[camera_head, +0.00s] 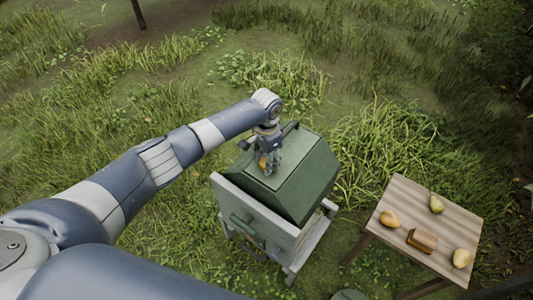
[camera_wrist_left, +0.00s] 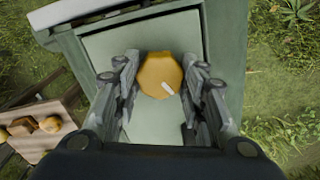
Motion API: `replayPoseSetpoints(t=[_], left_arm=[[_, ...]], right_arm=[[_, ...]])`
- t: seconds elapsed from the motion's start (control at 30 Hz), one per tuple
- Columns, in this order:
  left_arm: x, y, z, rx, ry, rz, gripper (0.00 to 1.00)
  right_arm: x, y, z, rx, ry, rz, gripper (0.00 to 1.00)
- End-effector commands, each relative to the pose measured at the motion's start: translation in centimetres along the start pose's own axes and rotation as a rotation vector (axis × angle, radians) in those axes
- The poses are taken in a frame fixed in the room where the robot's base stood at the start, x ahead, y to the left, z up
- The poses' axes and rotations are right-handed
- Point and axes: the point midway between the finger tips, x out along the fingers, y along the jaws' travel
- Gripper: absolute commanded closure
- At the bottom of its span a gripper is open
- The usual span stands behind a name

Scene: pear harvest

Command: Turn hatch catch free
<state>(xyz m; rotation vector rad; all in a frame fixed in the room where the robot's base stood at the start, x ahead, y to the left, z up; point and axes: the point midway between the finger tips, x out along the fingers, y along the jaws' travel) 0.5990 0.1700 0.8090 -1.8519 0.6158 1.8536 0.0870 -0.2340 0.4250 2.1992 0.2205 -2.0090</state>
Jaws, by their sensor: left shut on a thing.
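The hatch catch is a round, faceted orange-yellow knob (camera_wrist_left: 161,76) with a white mark pointing toward the lower right in the left wrist view. It sits on the pale green hatch panel (camera_wrist_left: 120,42) on the sloped top of a green box (camera_head: 306,194). In the head view only a bit of the knob (camera_head: 263,162) shows. My left gripper (camera_head: 267,164) reaches down from above, its fingers on either side of the knob, shut on it. The hatch lies flat in its frame. My right gripper is in neither view.
Grass surrounds everything.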

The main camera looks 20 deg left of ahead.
Motion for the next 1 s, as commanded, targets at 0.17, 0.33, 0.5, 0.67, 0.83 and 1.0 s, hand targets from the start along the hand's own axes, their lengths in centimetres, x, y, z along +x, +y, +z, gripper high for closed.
replayPoseSetpoints(t=[0.17,0.33,0.5,0.67,0.83,1.0], left_arm=[[-0.4,0.2,0.1,-0.17,-0.004,0.005,0.86],[-0.3,0.2,0.1,-0.332,-0.004,0.004,0.86],[-0.3,0.2,0.1,-0.494,-0.005,0.004,0.86],[-0.2,0.2,0.1,-0.644,-0.004,0.004,0.86],[-0.1,0.2,0.1,-0.793,-0.004,0.003,0.86],[-0.1,0.1,0.1,-0.917,-0.004,0.002,0.86]], right_arm=[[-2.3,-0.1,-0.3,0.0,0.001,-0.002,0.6],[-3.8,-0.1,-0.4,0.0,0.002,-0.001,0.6],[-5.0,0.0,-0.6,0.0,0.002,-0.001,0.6],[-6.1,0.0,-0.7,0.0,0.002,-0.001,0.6],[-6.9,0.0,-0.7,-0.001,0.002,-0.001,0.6],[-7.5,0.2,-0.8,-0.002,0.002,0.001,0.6]])
